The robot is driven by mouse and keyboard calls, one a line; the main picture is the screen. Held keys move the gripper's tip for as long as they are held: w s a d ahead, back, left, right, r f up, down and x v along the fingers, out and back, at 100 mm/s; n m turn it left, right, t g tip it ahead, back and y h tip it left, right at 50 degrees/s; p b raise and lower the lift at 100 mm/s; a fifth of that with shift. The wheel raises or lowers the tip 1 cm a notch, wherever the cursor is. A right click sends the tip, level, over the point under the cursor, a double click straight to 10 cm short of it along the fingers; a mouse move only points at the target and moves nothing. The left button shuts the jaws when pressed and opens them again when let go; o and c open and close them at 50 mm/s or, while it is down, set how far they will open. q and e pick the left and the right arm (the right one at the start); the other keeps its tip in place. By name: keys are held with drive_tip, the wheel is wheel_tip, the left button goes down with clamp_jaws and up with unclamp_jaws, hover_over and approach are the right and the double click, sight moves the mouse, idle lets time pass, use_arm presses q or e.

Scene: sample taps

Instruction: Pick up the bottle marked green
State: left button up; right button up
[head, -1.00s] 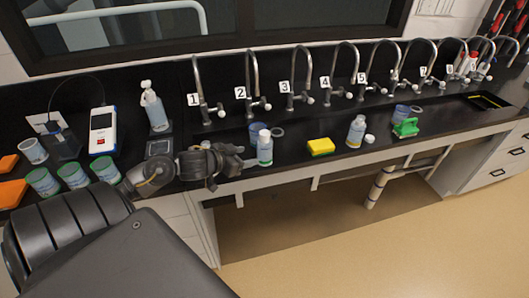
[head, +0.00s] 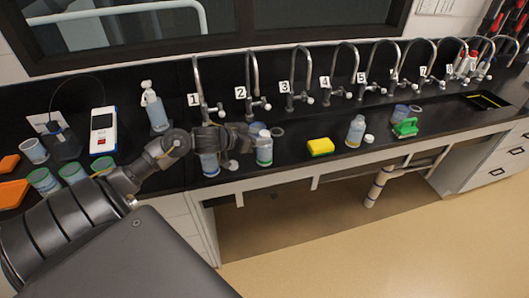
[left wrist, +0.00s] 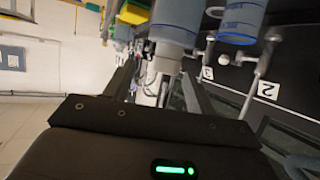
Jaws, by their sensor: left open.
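A white-capped bottle (head: 264,151) stands upright near the counter's front edge; a green band shows on it in the earlier head frame. My left gripper (head: 246,137) is open, just left of and partly behind this bottle in the head view. In the left wrist view a pale bottle (left wrist: 176,22) lies ahead of the spread fingers, and I cannot tell whether it is between them. An uncapped bottle (head: 209,164) stands below the left wrist with a loose white cap (head: 232,165) beside it. My right gripper is not in view.
A blue cup (head: 256,129) is close behind the bottle. Numbered taps line the back. Several green-rimmed cups (head: 73,171) are at left.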

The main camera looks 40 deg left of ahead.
sight(264, 133)
use_arm(q)
drive_tip(key=shift+w+p, duration=0.3)
drive_tip(key=shift+w, duration=0.15)
drive_tip(key=p+x, duration=0.1)
drive_tip(key=x, duration=0.2)
drive_tip(key=shift+w+a+f, duration=0.1)
drive_tip(key=shift+w+f, duration=0.05)
drive_tip(key=shift+w, duration=0.25)
drive_tip(key=shift+w+f, duration=0.2)
drive_tip(key=shift+w, duration=0.15)
drive_tip(key=shift+s, duration=0.1)
drive_tip(key=shift+c, duration=0.2)
drive_tip(key=c, duration=1.2)
